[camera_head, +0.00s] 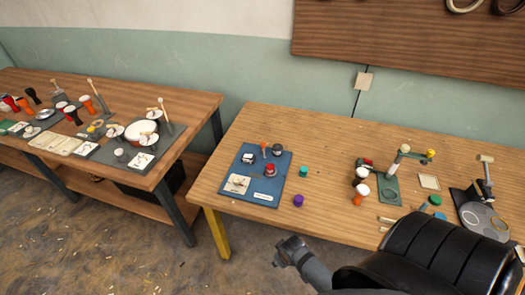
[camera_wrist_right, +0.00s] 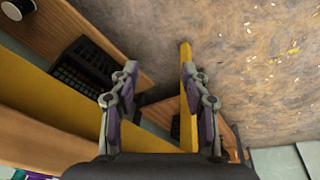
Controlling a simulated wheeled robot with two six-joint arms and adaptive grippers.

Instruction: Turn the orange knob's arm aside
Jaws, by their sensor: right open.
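On the blue board (camera_head: 256,192) in the head view, a small upright orange piece (camera_head: 264,149) stands near the far edge; it may be the orange knob, but it is too small to make out an arm on it. A red-topped piece (camera_head: 270,169) and a dark round piece (camera_head: 277,150) are close to it. My right gripper (camera_wrist_right: 160,95) is open and empty in the right wrist view, with floor and table frame beyond its fingers. The knob does not show there. My left gripper is not in view.
A purple piece (camera_head: 298,200) and a teal piece (camera_head: 303,171) stand right of the board. A green stand (camera_head: 388,190) and an orange-based drum (camera_head: 360,193) are further right. The table (camera_head: 330,150) is clear behind the board. Another crowded table (camera_head: 185,105) is left.

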